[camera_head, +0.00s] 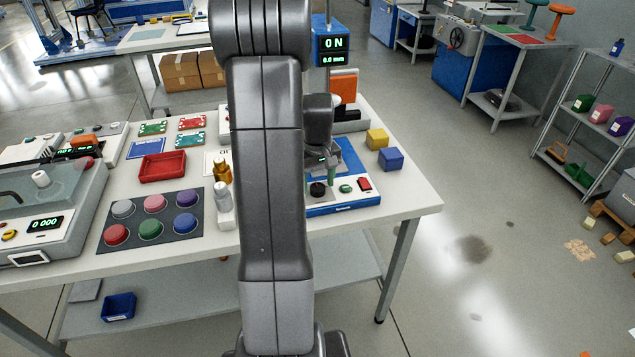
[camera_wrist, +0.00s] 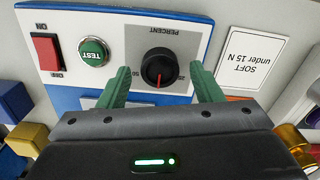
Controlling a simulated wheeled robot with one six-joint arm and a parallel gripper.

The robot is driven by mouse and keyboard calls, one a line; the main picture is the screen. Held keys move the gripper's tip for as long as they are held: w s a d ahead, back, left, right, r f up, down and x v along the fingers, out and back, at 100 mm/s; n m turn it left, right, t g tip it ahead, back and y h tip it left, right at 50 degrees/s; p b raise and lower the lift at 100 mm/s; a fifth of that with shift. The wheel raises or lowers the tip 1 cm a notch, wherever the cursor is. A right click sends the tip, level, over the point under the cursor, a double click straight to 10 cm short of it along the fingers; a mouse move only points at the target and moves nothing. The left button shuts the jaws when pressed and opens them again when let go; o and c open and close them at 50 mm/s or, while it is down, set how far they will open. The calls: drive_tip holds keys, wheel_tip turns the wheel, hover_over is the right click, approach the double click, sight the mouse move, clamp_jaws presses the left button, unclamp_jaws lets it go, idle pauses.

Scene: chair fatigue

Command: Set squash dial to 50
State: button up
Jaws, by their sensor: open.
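The squash dial is a round black knob (camera_wrist: 158,68) with a red pointer line, under an upside-down PERCENT label in the wrist view. Its pointer aims down in the picture, between a 50 mark at left and a mark at right that looks like 25. The knob also shows in the head view (camera_head: 318,189) on the front of the blue and white machine (camera_head: 343,208). My gripper (camera_wrist: 161,69) is open, its two green fingers on either side of the knob, with gaps visible. Depth between fingertips and panel is hard to tell. In the head view my gripper (camera_head: 322,172) is partly hidden by my arm.
Beside the knob are a green TEST button (camera_wrist: 93,53) and a red switch (camera_wrist: 47,53). A SOFT under 15 N card (camera_wrist: 247,57) lies nearby. A yellow cube (camera_head: 377,139) and blue cube (camera_head: 391,159) stand right of the machine.

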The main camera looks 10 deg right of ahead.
drive_tip(key=shift+f, duration=0.35)
drive_tip(key=c, duration=1)
drive_tip(key=m, duration=0.6)
drive_tip(key=shift+b, duration=0.35)
drive_tip(key=m, duration=0.5)
drive_tip(key=shift+r+m, duration=0.1)
drive_tip(key=shift+m, duration=0.3)
